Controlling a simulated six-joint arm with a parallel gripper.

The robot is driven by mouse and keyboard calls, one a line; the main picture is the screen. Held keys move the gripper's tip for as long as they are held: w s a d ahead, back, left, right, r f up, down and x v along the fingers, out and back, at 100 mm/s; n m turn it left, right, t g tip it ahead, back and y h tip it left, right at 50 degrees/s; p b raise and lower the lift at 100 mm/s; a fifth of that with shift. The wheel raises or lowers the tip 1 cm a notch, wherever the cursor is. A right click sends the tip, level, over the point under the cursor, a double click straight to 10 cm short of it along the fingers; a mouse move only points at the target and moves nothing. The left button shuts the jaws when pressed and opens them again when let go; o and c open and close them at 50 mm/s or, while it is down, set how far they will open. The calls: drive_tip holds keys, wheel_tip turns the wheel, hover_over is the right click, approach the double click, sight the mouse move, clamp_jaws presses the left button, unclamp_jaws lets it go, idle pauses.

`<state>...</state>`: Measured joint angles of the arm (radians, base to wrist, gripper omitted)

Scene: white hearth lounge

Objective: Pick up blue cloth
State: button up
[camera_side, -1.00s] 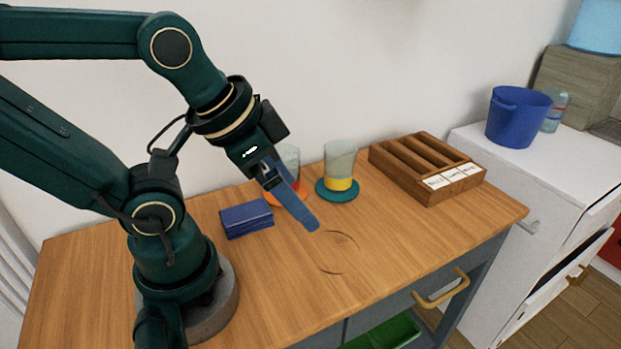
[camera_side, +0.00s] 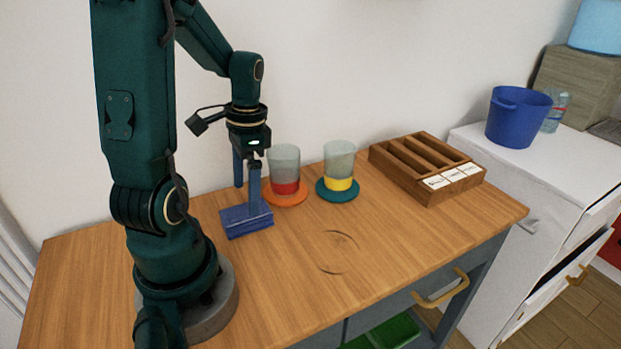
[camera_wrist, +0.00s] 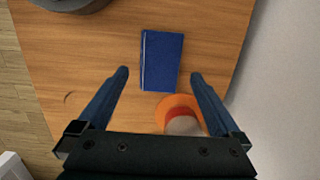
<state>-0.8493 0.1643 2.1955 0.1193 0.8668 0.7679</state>
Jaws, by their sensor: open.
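The blue cloth (camera_side: 237,225) is a folded dark blue block lying flat on the wooden table, left of the glasses. It also shows in the wrist view (camera_wrist: 162,60), upper centre, ahead of the fingertips. My gripper (camera_side: 247,193) points straight down at the cloth, with its blue fingers apart. In the side view one finger overlaps the cloth, and I cannot tell whether it touches. In the wrist view my gripper (camera_wrist: 160,76) is open and empty, with the cloth lying in line with the gap between its fingers.
A glass with a red band (camera_side: 285,172) stands on an orange coaster (camera_side: 291,200), close right of the cloth. A glass with a yellow band (camera_side: 339,166) stands on a teal coaster (camera_side: 325,192). A wooden divided box (camera_side: 417,170) sits at the right. The table's front middle is clear.

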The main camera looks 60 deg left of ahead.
sight(246, 212)
drive_tip(key=shift+s+f, duration=0.15)
drive_tip(key=shift+f, duration=1.05)
drive_tip(key=shift+s+f, duration=0.15)
drive_tip(key=shift+f, duration=1)
drive_tip(key=c, duration=1.2)
drive_tip(key=shift+r, duration=5.05)
drive_tip(key=shift+c, duration=0.2)
